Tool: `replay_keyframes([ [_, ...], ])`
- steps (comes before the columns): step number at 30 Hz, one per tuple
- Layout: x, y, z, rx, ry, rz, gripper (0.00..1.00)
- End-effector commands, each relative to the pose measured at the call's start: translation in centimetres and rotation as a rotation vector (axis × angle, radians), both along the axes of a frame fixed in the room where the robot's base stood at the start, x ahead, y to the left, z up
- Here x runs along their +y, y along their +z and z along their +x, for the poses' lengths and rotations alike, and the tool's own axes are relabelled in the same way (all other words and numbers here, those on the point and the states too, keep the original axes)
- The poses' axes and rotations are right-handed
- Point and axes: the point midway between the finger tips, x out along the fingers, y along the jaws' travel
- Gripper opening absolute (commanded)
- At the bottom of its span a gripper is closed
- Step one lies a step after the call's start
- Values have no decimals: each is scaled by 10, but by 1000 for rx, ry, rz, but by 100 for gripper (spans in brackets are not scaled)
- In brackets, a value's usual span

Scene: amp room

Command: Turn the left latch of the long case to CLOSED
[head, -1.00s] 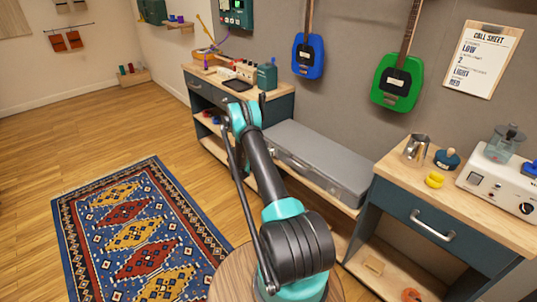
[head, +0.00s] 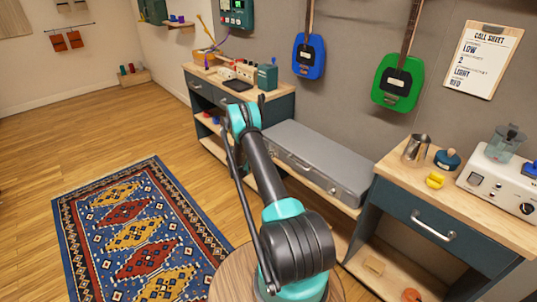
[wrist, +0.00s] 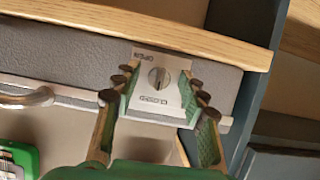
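The long grey case (head: 320,160) lies on a low shelf between two benches in the head view. Its left end is behind my arm there. In the wrist view, which looks upside down, the case front (wrist: 60,50) shows a pale latch plate (wrist: 145,108) with OPEN at the picture's top and CLOSED at the bottom. The round latch (wrist: 158,77) has an upright slot or bar. My gripper (wrist: 160,85) is open, its fingers on either side of the latch with visible gaps. The gripper itself is hidden in the head view.
A wooden shelf edge (wrist: 160,35) runs close past the latch plate in the wrist view, and a dark bench side (wrist: 228,85) stands beside it. The case handle (wrist: 25,97) is at the left. A right bench (head: 450,215) stands near my arm.

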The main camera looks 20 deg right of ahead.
Motion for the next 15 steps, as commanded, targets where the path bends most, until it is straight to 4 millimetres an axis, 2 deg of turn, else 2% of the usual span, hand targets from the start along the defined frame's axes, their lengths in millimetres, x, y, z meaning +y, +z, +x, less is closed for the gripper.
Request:
replay_keyframes([
  [8,1,1,0,0,0,-1,43],
  [11,8,4,-2,-1,2,-1,43],
  [15,28,13,-9,-1,3,-1,43],
])
